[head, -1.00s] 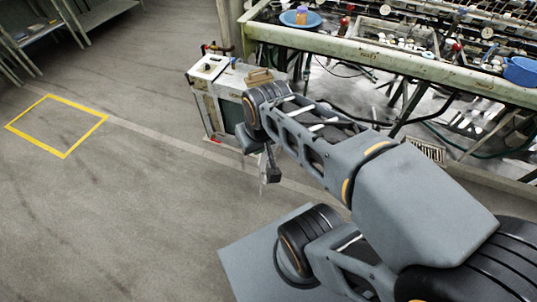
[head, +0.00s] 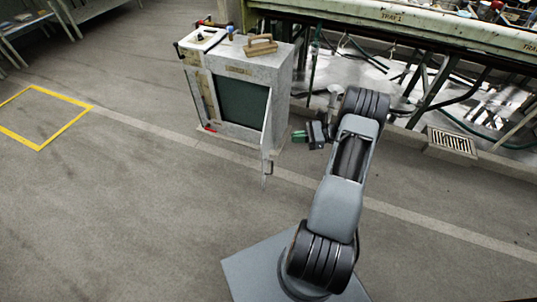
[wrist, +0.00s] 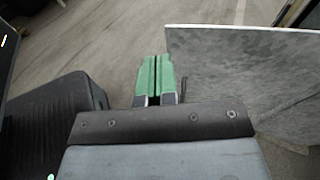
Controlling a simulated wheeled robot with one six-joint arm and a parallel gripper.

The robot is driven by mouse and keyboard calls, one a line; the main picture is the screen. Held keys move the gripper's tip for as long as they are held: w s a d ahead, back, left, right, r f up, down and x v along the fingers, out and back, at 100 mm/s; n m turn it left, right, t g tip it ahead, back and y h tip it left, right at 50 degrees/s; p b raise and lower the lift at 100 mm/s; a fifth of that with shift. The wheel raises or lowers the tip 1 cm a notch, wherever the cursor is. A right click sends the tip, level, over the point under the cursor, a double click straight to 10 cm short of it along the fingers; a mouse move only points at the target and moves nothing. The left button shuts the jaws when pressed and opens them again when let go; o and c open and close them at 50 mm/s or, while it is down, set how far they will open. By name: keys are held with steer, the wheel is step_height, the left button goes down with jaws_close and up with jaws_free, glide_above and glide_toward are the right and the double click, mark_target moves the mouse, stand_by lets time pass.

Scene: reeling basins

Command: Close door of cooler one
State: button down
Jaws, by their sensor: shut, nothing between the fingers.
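The cooler (head: 283,92) is a pale grey cabinet at upper centre in the head view, its label too small to read. Its front opening shows a dark green inside (head: 242,103). The cooler door (head: 267,138) stands open, swung out toward me from the opening's right side and seen nearly edge-on. My gripper (head: 299,136) is just right of the door, pointing left, with green fingers shut and empty. In the wrist view the shut fingers (wrist: 155,75) are left of a mottled grey panel (wrist: 235,75); I cannot tell whether it is the door or the cooler's side.
A wooden-handled tool (head: 261,46) and small items lie on the cooler's top. A long bench (head: 400,22) with hoses beneath runs behind at right. A floor drain (head: 450,142) is at right. A yellow floor square (head: 38,145) and open floor lie left.

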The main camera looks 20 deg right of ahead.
step_height(320, 180, down, 6)
steer(key=d+m+t+b, duration=0.2)
steer(key=d+t, duration=0.1)
steer(key=b+x, duration=0.3)
steer(key=x, duration=1)
steer(key=shift+a+r+m, duration=0.15)
steer(key=shift+a+m, duration=0.1)
steer(key=shift+m, duration=0.05)
steer(key=shift+s, duration=0.1)
